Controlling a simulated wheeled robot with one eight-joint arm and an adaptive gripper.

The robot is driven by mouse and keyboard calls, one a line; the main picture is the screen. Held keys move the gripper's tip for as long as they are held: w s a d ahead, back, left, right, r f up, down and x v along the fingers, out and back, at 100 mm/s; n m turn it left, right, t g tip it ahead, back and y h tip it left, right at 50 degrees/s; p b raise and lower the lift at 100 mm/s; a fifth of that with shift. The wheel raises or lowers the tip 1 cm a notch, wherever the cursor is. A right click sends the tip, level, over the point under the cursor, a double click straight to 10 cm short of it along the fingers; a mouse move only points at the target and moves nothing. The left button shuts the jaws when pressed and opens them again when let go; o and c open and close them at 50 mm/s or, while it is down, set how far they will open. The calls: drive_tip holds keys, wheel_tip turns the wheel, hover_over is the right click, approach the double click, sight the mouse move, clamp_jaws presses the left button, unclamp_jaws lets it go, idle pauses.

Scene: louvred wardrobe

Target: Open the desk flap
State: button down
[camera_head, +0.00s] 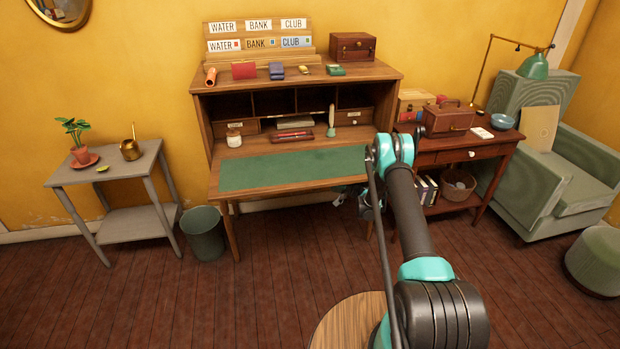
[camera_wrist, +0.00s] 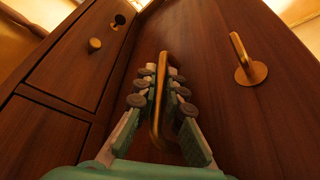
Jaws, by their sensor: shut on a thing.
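The desk flap (camera_head: 265,175) lies lowered and looks about level in the head view, its green writing surface facing up. The desk's pigeonholes behind it are exposed. In the wrist view my gripper (camera_wrist: 160,85) has its padded fingers on both sides of a long brass bar handle (camera_wrist: 163,58) and is shut on it. The handle is on a dark wooden panel (camera_wrist: 215,85). A second brass handle (camera_wrist: 247,62) is to its right on the panel. In the head view my arm hides most of the gripper, near the flap's right front end.
Writing things, including a red pen tray (camera_head: 291,136), stand inside the desk. A grey bin (camera_head: 203,233) is on the floor left of it. A side table (camera_head: 462,152) with boxes stands close on the right. The floor in front is open, apart from a round wooden top (camera_head: 345,325).

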drive_tip(key=shift+s, duration=0.2)
drive_tip(key=c, duration=1.6)
unclamp_jaws()
drive_tip(key=shift+d, duration=0.1)
drive_tip(key=r+v, duration=0.3)
drive_tip(key=v, duration=1.1)
drive_tip(key=shift+d+f, duration=0.2)
drive_tip(key=shift+d, duration=0.45)
